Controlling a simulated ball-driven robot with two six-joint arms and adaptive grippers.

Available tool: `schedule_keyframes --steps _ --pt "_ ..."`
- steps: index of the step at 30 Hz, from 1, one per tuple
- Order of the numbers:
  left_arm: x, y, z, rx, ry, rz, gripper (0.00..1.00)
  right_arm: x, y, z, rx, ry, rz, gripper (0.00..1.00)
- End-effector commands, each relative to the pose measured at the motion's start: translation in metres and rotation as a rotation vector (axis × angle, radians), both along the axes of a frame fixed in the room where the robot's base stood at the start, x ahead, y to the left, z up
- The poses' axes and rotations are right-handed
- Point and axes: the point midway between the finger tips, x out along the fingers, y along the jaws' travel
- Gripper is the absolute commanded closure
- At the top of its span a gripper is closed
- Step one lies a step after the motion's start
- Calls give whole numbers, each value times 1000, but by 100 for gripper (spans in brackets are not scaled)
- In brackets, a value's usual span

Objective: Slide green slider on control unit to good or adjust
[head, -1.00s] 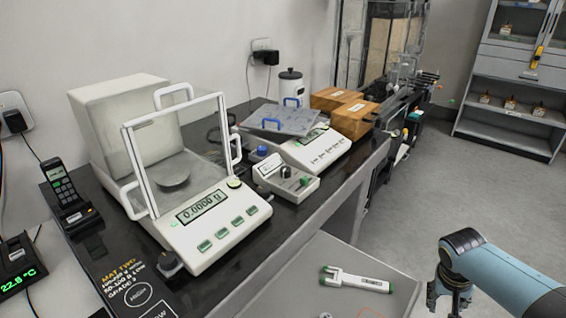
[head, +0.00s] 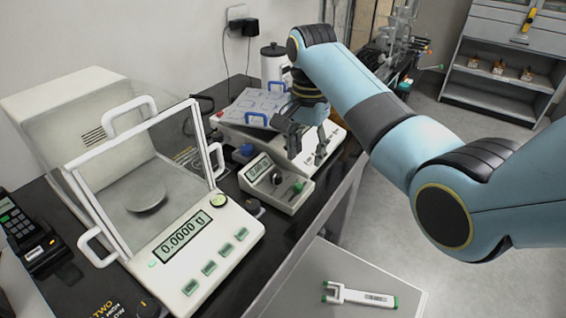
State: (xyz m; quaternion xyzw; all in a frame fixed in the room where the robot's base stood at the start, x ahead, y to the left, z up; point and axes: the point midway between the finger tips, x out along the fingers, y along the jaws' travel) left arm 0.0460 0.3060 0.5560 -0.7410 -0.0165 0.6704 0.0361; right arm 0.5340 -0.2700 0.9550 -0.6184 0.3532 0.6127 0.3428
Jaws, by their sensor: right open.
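The control unit (head: 275,184) is a small pale box on the black bench, right of the balance. It has a small display, a dark knob (head: 276,179) and a green slider (head: 298,187) near its right end. The slider's setting is too small to read. My right gripper (head: 306,160) is open and empty, pointing down just above and behind the control unit, apart from the slider as far as I can tell. My left gripper is not in view.
A balance (head: 185,240) with a glass shield and white handles stands left of the unit. A second scale (head: 325,147) with a grey plate (head: 262,107) is behind it. A green-ended tool (head: 360,296) lies on the lower grey surface. A blue knob (head: 243,152) sits behind the unit.

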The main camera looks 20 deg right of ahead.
Motion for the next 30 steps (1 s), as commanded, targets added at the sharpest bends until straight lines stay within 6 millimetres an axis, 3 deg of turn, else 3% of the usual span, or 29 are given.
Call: schedule_keyframes --steps 2,5,15,21,30 --pt "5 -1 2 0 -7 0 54 1 10 9 14 5 -7 58" --pt "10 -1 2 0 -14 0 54 1 13 3 18 9 -11 58" --pt "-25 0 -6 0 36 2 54 1 12 -62 17 9 -10 58" --pt "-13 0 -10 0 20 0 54 1 12 -89 16 7 -10 58" --pt "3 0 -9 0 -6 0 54 1 12 -97 17 5 -10 58"
